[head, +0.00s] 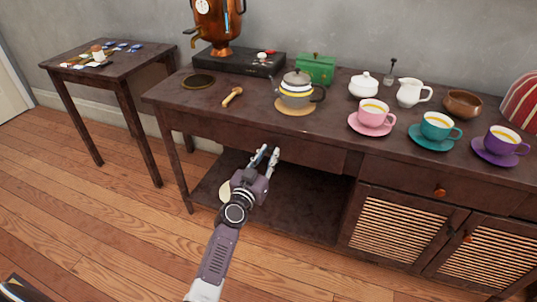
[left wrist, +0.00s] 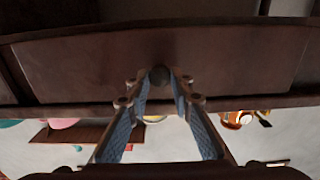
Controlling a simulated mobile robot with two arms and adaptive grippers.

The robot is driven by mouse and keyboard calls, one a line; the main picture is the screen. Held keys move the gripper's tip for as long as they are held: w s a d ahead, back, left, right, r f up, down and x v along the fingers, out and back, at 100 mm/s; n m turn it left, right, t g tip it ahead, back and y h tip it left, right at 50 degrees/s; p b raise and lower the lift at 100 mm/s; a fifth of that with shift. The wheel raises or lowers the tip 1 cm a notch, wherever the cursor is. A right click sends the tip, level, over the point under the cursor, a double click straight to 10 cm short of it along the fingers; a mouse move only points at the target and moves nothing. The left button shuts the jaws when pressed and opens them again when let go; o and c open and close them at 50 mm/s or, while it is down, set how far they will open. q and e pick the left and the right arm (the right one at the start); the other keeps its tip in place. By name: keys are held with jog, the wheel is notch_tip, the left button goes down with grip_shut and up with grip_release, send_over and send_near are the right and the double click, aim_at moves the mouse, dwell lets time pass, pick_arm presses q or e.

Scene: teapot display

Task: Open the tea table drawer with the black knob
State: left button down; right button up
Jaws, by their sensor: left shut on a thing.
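The tea table (head: 235,110) is a long dark brown table along the wall. Its wide left drawer (head: 312,157) looks flush with the table front. The small round black knob (left wrist: 160,76) shows on the drawer front in the left wrist view. My left gripper (head: 267,153) reaches the drawer front from below. In the left wrist view its fingertips (left wrist: 160,84) are on either side of the black knob, shut on it. In the head view the gripper hides the knob. My right gripper is in neither view.
A teapot (head: 296,90), a pink cup (head: 372,114), a teal cup (head: 436,127) and other tea things stand on the tabletop. A second drawer with an orange knob (head: 440,192) is at the right. The wooden floor (head: 120,230) in front is clear.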

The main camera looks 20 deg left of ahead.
pick_arm(q)
jog(key=shift+s, duration=0.65)
jog(key=s+p, duration=0.5)
jog(key=s, duration=2)
jog(key=shift+s, duration=0.25)
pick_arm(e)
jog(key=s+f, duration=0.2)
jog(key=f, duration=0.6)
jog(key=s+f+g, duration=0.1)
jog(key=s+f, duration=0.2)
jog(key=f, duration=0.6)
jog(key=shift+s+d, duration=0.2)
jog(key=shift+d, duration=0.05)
pick_arm(q)
jog(key=shift+r, duration=0.1)
jog(key=c, duration=1.7)
grip_release()
